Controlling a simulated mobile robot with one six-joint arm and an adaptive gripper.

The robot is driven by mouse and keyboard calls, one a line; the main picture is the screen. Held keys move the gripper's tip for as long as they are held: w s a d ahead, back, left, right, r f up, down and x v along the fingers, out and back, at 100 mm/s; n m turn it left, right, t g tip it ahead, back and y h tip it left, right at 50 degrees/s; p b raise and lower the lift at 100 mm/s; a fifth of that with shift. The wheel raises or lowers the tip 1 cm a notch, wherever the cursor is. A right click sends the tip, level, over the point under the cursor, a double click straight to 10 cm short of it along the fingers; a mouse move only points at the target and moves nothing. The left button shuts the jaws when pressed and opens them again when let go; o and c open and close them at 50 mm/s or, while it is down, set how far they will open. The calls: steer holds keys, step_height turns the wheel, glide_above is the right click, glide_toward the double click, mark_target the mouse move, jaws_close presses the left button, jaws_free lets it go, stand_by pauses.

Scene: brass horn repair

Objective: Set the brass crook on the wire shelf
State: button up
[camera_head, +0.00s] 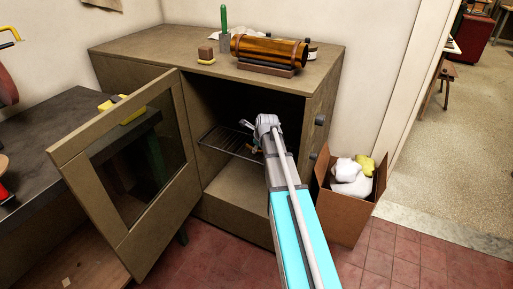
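The wire shelf (222,139) is a dark rack inside the open wooden cabinet, and its left part shows bare. My arm reaches into the cabinet, and my gripper (257,147) is at the right part of the shelf, mostly hidden by my own wrist. A small brassy patch (251,149) shows beside the gripper, at about shelf height. It may be the brass crook, but it is too small to be sure. I cannot tell whether the fingers are closed on it or whether it touches the shelf.
The cabinet's glazed door (187,150) stands open to the left, in front of a dark workbench (35,140). A brass cylinder (268,50) lies in a cradle on the cabinet top (145,50). A cardboard box (345,215) with white and yellow cloths stands right of the cabinet.

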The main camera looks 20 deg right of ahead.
steer(key=shift+r, duration=0.15)
stand_by(0.3)
steer(key=p+v, duration=1.1)
steer(key=v, duration=0.1)
stand_by(0.4)
stand_by(0.6)
steer(key=s+a+f+n+g, duration=0.1)
steer(key=s+a+n+g, duration=0.1)
steer(key=s+a+n, duration=0.7)
steer(key=s+a+f+n+g, duration=0.1)
steer(key=s+a+n+g, duration=0.2)
steer(key=s+a+n, duration=0.6)
steer(key=a+n, duration=0.4)
steer(key=n, duration=0.7)
steer(key=shift+g, duration=0.3)
steer(key=shift+s+a+f, duration=0.1)
